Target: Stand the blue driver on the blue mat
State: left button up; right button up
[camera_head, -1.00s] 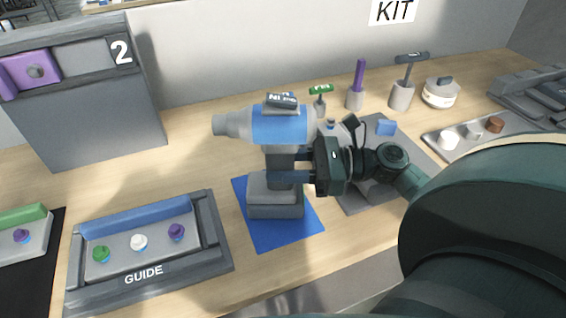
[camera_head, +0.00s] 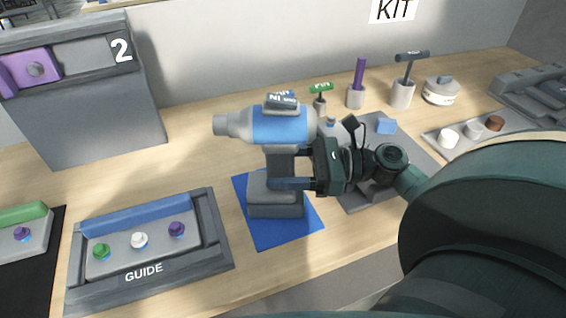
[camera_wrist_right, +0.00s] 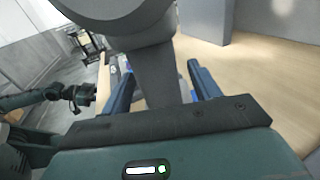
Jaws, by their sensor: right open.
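The blue driver (camera_head: 280,127) has a grey nose, a blue body, a dark handle and a grey foot. It stands upright on the blue mat (camera_head: 285,234) in the head view. My right gripper (camera_head: 285,184) is at the handle, its fingers reaching from the right just above the foot. In the right wrist view, the dark handle (camera_wrist_right: 157,75) passes between the two open fingers, with gaps beside it. The foot hides part of the mat.
The guide tray (camera_head: 150,272) with several coloured knobs lies left of the mat. A grey board (camera_head: 360,203) lies to its right, partly behind my arm. Several tools in holders (camera_head: 355,97) stand at the back. Bare table shows behind the driver on the left.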

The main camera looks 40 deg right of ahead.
aim_at(283, 120)
notch_tip(283, 120, up, 10)
jog(key=shift+r+p, duration=0.15)
jog(key=shift+p, duration=0.75)
